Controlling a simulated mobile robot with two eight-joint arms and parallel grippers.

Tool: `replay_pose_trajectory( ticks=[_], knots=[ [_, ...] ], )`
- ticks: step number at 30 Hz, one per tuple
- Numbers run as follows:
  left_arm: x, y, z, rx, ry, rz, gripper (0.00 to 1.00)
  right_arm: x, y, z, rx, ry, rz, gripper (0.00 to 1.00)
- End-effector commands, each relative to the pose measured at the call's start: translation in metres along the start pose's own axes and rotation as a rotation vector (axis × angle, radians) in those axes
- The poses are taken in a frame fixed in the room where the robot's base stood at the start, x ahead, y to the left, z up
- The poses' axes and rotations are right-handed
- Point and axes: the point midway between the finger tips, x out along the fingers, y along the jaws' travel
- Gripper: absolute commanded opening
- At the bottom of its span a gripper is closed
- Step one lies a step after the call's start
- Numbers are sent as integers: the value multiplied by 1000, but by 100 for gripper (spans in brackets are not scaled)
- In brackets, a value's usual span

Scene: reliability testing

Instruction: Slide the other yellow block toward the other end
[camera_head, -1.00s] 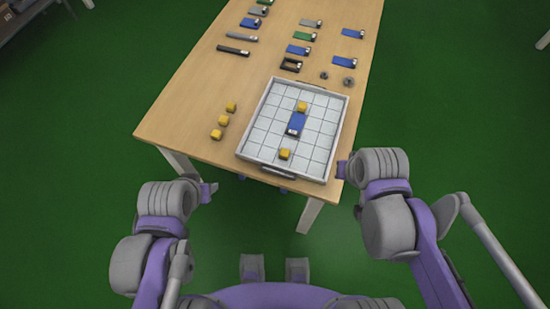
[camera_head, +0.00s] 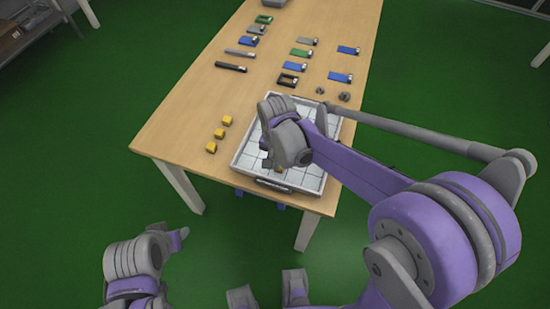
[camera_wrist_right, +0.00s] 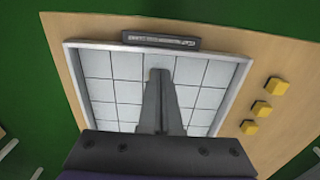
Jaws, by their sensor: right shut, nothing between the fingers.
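The white gridded tray (camera_head: 312,187) sits near the table's front edge. My right arm reaches over it and hides most of its inside. No block shows between or beside the fingertips. My left gripper (camera_head: 182,234) is off the table at front left; its jaws are unclear.
Several yellow blocks (camera_head: 221,133) stand in a row on the table left of the tray. They also show in the right wrist view (camera_wrist_right: 261,109). Blue, green, grey and black items, including a black bar (camera_head: 230,67), lie behind. Two round grey parts (camera_head: 344,96) are near the tray's back.

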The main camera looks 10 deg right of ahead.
Motion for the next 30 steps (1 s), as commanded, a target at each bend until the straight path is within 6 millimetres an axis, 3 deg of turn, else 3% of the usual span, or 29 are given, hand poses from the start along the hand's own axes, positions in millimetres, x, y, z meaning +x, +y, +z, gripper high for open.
replay_pose_trajectory(
  ticks=[3,9,22,25,30],
  knots=[
    [2,0,2,0,-1,0,50,23,0,0,0,0,0,0],
    [4,0,3,0,-2,0,50,44,0,0,0,0,0,0],
    [4,0,4,0,-2,0,50,48,0,-1,0,1,-1,0],
    [6,0,5,0,-3,0,50,49,0,-11,2,0,0,0],
    [10,0,8,0,-5,0,50,50,0,-45,3,0,0,0]
  ],
)
